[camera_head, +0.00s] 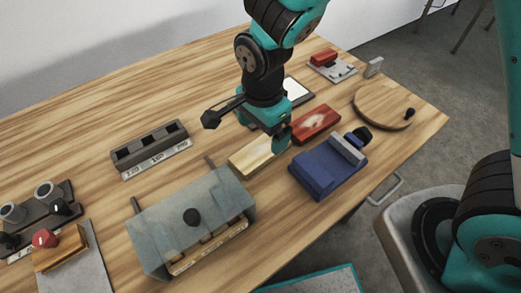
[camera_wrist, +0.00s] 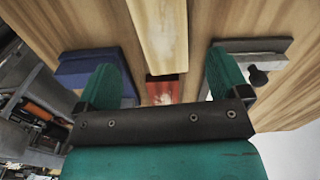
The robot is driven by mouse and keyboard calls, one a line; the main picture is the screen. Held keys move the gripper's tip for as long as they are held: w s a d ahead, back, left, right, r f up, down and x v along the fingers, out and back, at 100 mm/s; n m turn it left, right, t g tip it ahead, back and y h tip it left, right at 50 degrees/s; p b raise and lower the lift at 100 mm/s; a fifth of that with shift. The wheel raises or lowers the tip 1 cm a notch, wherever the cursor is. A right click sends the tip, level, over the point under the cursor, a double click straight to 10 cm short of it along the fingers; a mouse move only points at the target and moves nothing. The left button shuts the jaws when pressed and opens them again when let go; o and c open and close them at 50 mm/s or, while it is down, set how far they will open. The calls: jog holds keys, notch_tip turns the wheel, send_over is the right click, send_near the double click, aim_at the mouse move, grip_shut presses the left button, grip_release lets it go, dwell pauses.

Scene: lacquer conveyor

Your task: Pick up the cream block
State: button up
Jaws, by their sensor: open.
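The cream block (camera_head: 250,158) is a long pale bar lying on the wooden table in the head view, between the grey box and the red block. My gripper (camera_head: 278,138) is over its far right end, with one finger visible there. In the wrist view the cream block (camera_wrist: 160,35) runs down from the top edge, between the lines of my two spread teal fingers (camera_wrist: 165,84). The gripper is open, with room on both sides of the block and no contact visible. The gripper's height above the block is hard to tell.
A red block (camera_head: 315,122) and a blue block (camera_head: 318,172) lie close on the right. A grey box with a dark knob (camera_head: 165,225) stands close on the lower left. A dark slotted rack (camera_head: 150,147) is farther left. A round wooden board (camera_head: 378,108) lies near the right edge.

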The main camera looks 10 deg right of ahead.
aim_at(260, 149)
jog(key=f, duration=0.6)
jog(key=shift+w+a+f+p, duration=0.1)
jog(key=shift+a+f+p, duration=0.1)
jog(key=shift+p, duration=0.1)
jog(key=shift+c, duration=0.2)
jog(key=c, duration=1)
